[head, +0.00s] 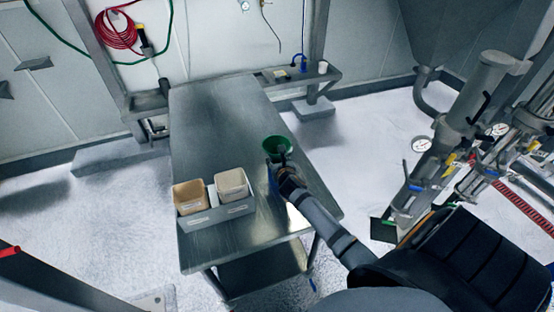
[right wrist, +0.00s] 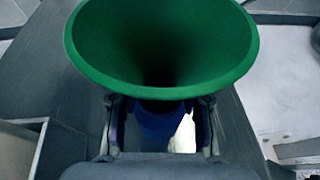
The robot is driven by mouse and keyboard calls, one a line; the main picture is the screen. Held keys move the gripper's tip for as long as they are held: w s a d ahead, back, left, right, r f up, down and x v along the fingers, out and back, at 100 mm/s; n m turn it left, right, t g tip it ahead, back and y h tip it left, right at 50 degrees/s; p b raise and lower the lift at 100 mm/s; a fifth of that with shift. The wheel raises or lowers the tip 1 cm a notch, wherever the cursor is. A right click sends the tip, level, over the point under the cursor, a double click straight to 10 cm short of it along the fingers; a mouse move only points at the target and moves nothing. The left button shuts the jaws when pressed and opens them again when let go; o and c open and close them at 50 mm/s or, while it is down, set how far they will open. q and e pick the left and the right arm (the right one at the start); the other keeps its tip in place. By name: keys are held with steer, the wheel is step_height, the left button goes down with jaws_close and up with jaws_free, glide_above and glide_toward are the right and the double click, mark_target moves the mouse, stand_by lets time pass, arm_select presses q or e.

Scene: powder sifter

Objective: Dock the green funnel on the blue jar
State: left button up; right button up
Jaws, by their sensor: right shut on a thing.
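The green funnel (head: 277,145) is upright, wide mouth up, over the right part of the metal table. My right gripper (head: 278,161) is shut on it below the cone. In the right wrist view the funnel's cone (right wrist: 160,45) fills the upper middle, with the gripper fingers on both sides beneath it. A blue thing, seemingly the blue jar (right wrist: 160,122), shows between the fingers under the funnel. In the head view a little blue (head: 272,181) shows beside my wrist; the rest is hidden. I cannot tell whether funnel and jar touch. My left gripper is not in view.
A grey caddy (head: 217,217) with a tan container (head: 190,197) and a paler one (head: 231,184) stands at the table's front left. The table's (head: 215,115) far half is bare. Pipes and valves (head: 470,110) stand at the right.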

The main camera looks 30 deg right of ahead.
steer(key=shift+s+f, duration=0.35)
steer(key=shift+f, duration=0.5)
steer(key=o, duration=0.9)
steer(key=shift+a, duration=0.15)
steer(key=shift+w, duration=0.1)
steer(key=shift+p+v, duration=0.75)
steer(key=shift+v, duration=0.1)
steer(key=shift+r+p+v, duration=0.2)
steer(key=shift+p+v, duration=1.15)
steer(key=shift+v, duration=0.9)
steer(key=shift+r+p+v, duration=0.15)
steer(key=shift+p+v, duration=1.15)
steer(key=shift+v, duration=0.95)
